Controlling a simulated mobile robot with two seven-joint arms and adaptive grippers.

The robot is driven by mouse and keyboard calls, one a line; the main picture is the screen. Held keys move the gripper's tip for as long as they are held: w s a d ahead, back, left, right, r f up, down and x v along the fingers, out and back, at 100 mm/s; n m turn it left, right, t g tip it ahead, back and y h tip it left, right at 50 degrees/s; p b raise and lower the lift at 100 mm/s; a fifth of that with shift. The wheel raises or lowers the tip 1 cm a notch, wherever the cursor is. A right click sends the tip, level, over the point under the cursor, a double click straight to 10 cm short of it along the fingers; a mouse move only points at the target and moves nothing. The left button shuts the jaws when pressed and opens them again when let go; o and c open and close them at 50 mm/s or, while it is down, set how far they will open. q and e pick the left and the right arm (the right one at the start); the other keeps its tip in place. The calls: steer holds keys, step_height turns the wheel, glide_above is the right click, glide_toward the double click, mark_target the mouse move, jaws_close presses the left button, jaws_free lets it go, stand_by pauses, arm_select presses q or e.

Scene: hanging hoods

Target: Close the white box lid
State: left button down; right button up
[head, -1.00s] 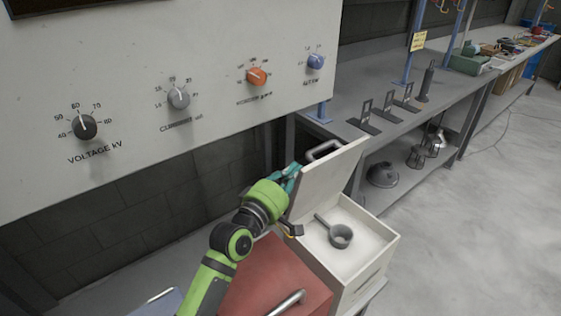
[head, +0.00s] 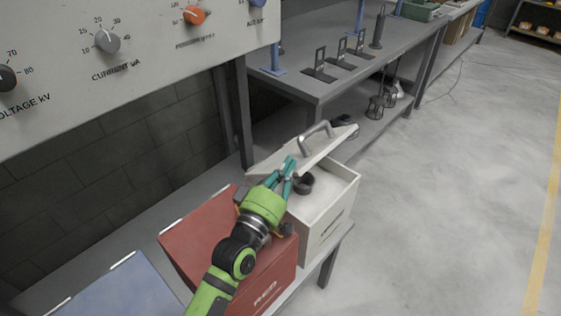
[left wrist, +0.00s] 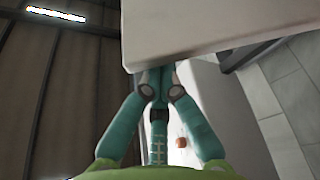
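The white box (head: 325,225) stands on the bench with its lid (head: 270,163) partly open, tilted over the box opening. The lid's grey handle (head: 316,136) is on its upper side. A grey pan (head: 303,184) is inside, partly hidden by the lid and my gripper. My left gripper (head: 285,170) is at the lid's near edge, its teal fingers overlapping it in the head view. In the left wrist view the fingertips (left wrist: 158,76) come together beside the pale lid panel (left wrist: 215,25). Nothing shows held between them; contact is unclear. My right gripper is not in view.
A red box (head: 205,230) stands close beside the white box, under my left arm. A blue box (head: 120,290) is farther left. A grey workbench (head: 330,85) with metal stands is behind. Open floor (head: 440,200) lies to the right.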

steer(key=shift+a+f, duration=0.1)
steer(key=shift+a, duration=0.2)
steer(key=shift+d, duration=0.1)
